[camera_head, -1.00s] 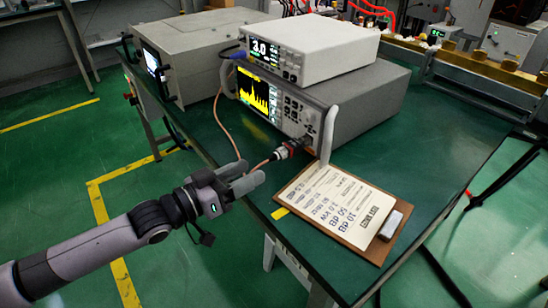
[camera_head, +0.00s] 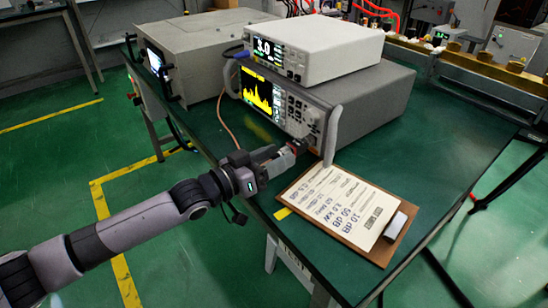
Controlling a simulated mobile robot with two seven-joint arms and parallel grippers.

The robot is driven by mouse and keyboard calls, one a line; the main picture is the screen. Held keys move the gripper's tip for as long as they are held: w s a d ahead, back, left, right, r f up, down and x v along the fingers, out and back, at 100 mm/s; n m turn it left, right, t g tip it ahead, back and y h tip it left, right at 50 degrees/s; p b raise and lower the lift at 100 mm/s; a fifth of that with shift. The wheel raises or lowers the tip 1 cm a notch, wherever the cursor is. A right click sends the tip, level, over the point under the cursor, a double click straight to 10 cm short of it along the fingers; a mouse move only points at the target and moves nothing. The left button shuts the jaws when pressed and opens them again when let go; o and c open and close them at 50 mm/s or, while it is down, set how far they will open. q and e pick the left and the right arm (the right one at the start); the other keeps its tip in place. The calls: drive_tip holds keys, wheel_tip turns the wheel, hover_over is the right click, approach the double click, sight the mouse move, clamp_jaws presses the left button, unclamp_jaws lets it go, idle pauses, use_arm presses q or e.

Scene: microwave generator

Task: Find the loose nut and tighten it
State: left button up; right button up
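The spectrum analyzer (camera_head: 290,112) stands on the green bench with a yellow trace on its screen. A dark cable connector (camera_head: 301,146) sticks out of the lower right of its front panel. The copper-coloured cable (camera_head: 222,118) loops down from the left toward it. My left gripper (camera_head: 287,156) has its fingertips at the connector's cable end. The fingers cover the connector's nut and the cable's end, and I cannot tell whether they touch or grip it. My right gripper is not in view.
A white meter (camera_head: 315,48) sits on the analyzer. A clipboard (camera_head: 345,212) with a printed sheet lies in front, right of my gripper. A grey box (camera_head: 200,50) stands at the left. The bench's right side (camera_head: 450,140) is bare.

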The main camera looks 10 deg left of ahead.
use_arm(q)
clamp_jaws()
drive_tip(key=m+p, duration=0.1)
drive_tip(key=m, duration=0.4)
drive_tip(key=shift+p, duration=0.4)
drive_tip(key=shift+m, duration=0.8)
drive_tip(key=shift+o, duration=0.6)
unclamp_jaws()
